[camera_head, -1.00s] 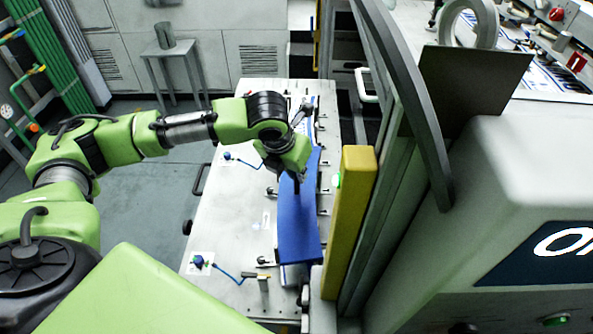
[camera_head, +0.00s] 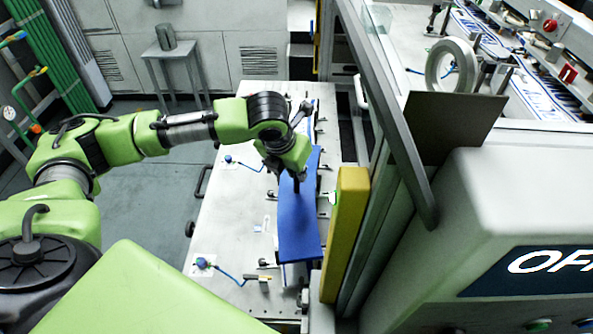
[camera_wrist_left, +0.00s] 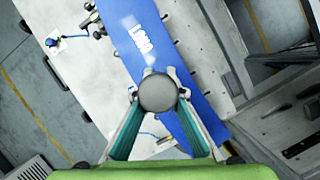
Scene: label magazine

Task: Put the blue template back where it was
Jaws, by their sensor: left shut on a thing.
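The blue template (camera_head: 299,228) is a long flat blue plate. It is over the right side of the white table (camera_head: 225,215), lengthwise along its row of small clamps. In the left wrist view the template (camera_wrist_left: 143,42) carries white lettering and a round grey knob (camera_wrist_left: 158,92). My left gripper (camera_head: 296,185) comes down on the template and is shut on it at the knob, with a finger on each side. I cannot tell whether the template rests on the table or hangs just above it. My right gripper is not in view.
A yellow post (camera_head: 345,235) stands close to the right of the template, with a machine frame behind it. A blue knob with a cable (camera_head: 201,263) sits on the table's near left. A small stool (camera_head: 178,65) stands at the back left. The floor left of the table is clear.

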